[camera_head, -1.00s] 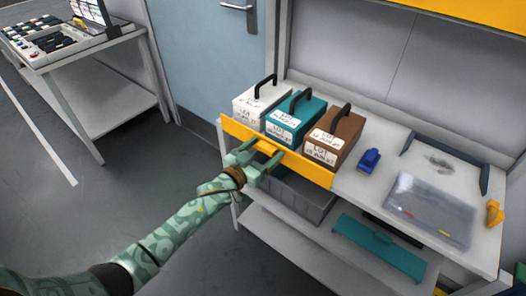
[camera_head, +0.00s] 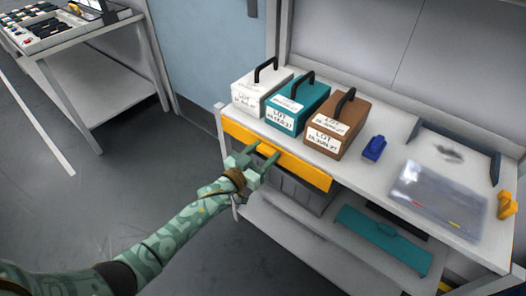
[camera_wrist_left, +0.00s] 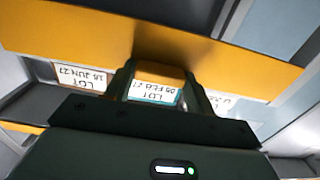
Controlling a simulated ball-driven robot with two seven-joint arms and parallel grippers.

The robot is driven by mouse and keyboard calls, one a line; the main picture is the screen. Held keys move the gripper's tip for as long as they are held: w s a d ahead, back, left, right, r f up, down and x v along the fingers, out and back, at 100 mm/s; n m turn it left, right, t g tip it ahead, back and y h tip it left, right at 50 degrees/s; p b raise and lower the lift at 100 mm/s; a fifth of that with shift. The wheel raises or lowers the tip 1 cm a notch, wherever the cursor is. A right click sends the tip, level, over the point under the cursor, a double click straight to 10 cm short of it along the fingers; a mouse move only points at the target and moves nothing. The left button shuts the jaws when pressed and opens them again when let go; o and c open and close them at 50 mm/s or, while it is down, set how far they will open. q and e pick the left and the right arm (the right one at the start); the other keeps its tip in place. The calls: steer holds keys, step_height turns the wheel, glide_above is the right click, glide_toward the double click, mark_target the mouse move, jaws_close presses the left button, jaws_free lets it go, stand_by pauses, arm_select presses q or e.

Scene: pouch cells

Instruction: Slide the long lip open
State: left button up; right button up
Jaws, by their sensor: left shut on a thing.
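The long lip (camera_head: 302,172) is a yellow strip along the front edge of the bench, below the boxes. Its top edge sits low enough that a strip of benchtop shows before the boxes. My left gripper (camera_head: 256,157) is shut on the yellow tab at the lip's middle. In the left wrist view the tab (camera_wrist_left: 160,74) sits between the two fingers, with the lip (camera_wrist_left: 75,32) running across behind. White (camera_head: 258,92), teal (camera_head: 298,103) and brown (camera_head: 338,125) handled boxes with lot labels stand behind the lip. My right gripper is out of view.
A grey bin (camera_head: 300,194) is under the bench behind the lip, partly hidden. A blue object (camera_head: 374,148) and a clear sheet (camera_head: 437,195) lie on the benchtop to the right. A teal piece (camera_head: 383,240) lies on the lower shelf. Open floor is on the left.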

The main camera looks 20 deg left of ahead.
arm_select(q)
steer(key=o, duration=1.4)
steer(key=shift+s+r, duration=0.1)
steer(key=shift+s+a, duration=0.15)
steer(key=shift+s, duration=0.2)
steer(key=p+v, duration=0.4)
steer(key=v, duration=1.1)
steer(key=shift+s+p, duration=0.2)
steer(key=shift+p, duration=0.2)
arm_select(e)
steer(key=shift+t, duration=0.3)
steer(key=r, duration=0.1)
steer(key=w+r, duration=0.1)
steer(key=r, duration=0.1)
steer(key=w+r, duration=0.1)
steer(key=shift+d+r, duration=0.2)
arm_select(q)
steer(key=shift+a, duration=0.1)
